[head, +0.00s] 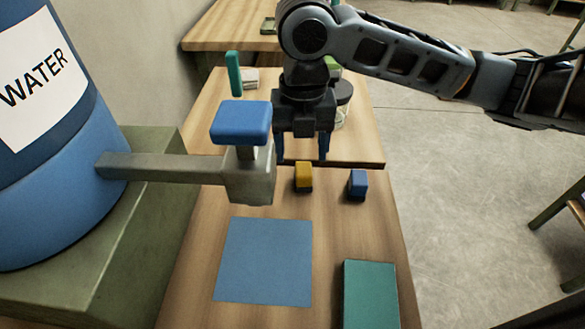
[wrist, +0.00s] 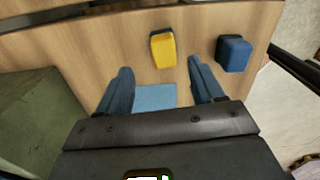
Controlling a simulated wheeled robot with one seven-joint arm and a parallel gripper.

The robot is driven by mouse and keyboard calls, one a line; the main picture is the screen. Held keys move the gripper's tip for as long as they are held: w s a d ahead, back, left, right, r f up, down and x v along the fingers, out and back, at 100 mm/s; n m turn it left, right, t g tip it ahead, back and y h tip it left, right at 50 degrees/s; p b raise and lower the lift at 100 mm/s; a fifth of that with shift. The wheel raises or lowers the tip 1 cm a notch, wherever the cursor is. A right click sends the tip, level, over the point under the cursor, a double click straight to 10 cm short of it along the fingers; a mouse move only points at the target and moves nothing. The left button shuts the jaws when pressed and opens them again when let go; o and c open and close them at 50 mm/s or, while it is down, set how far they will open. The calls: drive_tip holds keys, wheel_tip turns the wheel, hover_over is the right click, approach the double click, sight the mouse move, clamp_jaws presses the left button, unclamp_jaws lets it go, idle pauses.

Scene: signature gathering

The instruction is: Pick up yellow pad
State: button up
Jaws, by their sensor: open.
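The yellow pad (head: 304,175) is a small yellow block with a dark base, standing on the wooden table in the middle of the head view. In the wrist view the yellow pad (wrist: 163,50) lies beyond my fingertips, between their lines. My gripper (head: 303,155) points down above the table, just behind the yellow pad in the head view. In the wrist view my gripper (wrist: 157,65) has its two blue fingers spread apart with nothing between them. The fingers do not touch the pad.
A blue pad (head: 358,183) stands right of the yellow one; it also shows in the wrist view (wrist: 234,54). A blue sheet (head: 264,262) and a green box (head: 370,295) lie nearer. A blue water barrel (head: 50,200) with a tap (head: 190,168) juts over the table from the left.

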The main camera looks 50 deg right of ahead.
sight(304, 167)
drive_tip(key=f, duration=0.4)
drive_tip(key=f+p, duration=0.1)
drive_tip(key=f, duration=0.1)
drive_tip(key=shift+s+d+f, duration=0.1)
drive_tip(key=shift+d+f, duration=0.25)
drive_tip(key=shift+f, duration=0.05)
drive_tip(key=c, duration=1.1)
drive_tip(key=shift+r, duration=0.15)
drive_tip(key=shift+r, duration=0.6)
wheel_tip(304, 167, up, 3)
drive_tip(key=shift+d+f+b, duration=0.1)
drive_tip(key=shift+d+b, duration=0.05)
drive_tip(key=shift+b, duration=0.3)
drive_tip(key=s+d+r+b, duration=0.2)
drive_tip(key=d+r, duration=0.4)
drive_tip(key=d, duration=0.5)
drive_tip(key=shift+s+r, duration=0.4)
drive_tip(key=shift+s, duration=0.35)
